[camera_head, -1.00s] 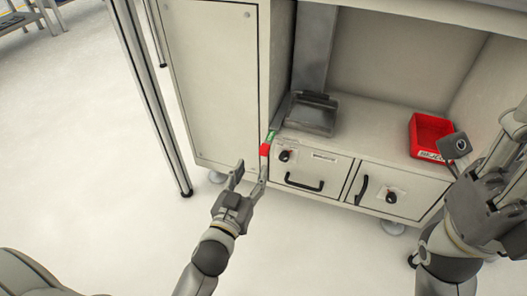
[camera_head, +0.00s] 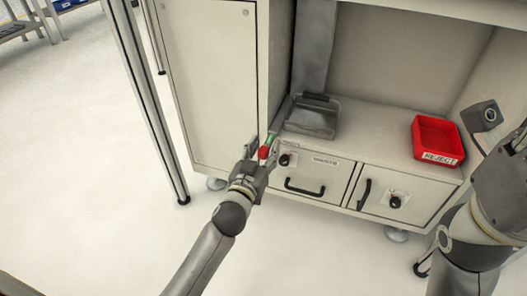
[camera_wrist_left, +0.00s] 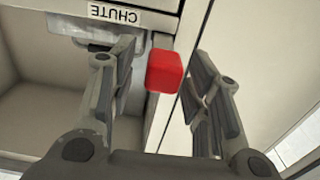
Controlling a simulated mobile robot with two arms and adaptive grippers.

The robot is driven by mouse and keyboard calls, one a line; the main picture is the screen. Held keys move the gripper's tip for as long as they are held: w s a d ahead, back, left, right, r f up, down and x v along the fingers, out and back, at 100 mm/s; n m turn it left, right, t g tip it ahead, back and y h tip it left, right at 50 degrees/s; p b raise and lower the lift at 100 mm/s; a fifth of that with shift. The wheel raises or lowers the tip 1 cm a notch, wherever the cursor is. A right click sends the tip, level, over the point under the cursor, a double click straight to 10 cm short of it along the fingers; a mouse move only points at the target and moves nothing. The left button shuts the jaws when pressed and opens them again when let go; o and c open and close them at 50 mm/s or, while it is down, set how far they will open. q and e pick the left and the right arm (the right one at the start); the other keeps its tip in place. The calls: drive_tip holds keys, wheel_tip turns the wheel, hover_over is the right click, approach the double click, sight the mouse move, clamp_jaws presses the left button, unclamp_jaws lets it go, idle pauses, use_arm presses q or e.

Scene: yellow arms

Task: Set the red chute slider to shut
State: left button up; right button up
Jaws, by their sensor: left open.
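The red chute slider (camera_head: 264,152) is a small red block at the left front edge of the cabinet's shelf, with a green strip (camera_head: 271,138) just behind it. My left gripper (camera_head: 262,147) is open, with a finger on each side of the slider. In the left wrist view the red block (camera_wrist_left: 165,71) stands between the open fingers (camera_wrist_left: 163,80), with visible gaps to both. An upside-down CHUTE label (camera_wrist_left: 111,14) shows there too. My right arm is at the right edge of the head view; its fingers are mostly out of frame.
A grey metal chute ends in a grey tray (camera_head: 313,117) on the shelf behind the slider. A red REJECT bin (camera_head: 437,140) stands at the right. A tall cabinet door (camera_head: 207,80) is at the left.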

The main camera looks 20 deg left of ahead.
use_arm(q)
drive_tip(key=shift+c, duration=0.2)
clamp_jaws()
drive_tip(key=shift+w, duration=0.1)
drive_tip(key=shift+w+r+p, duration=0.1)
drive_tip(key=shift+w+p, duration=0.2)
drive_tip(key=shift+w, duration=1)
drive_tip(key=shift+o, duration=0.2)
unclamp_jaws()
drive_tip(key=s, duration=1.2)
drive_tip(key=shift+a, duration=0.15)
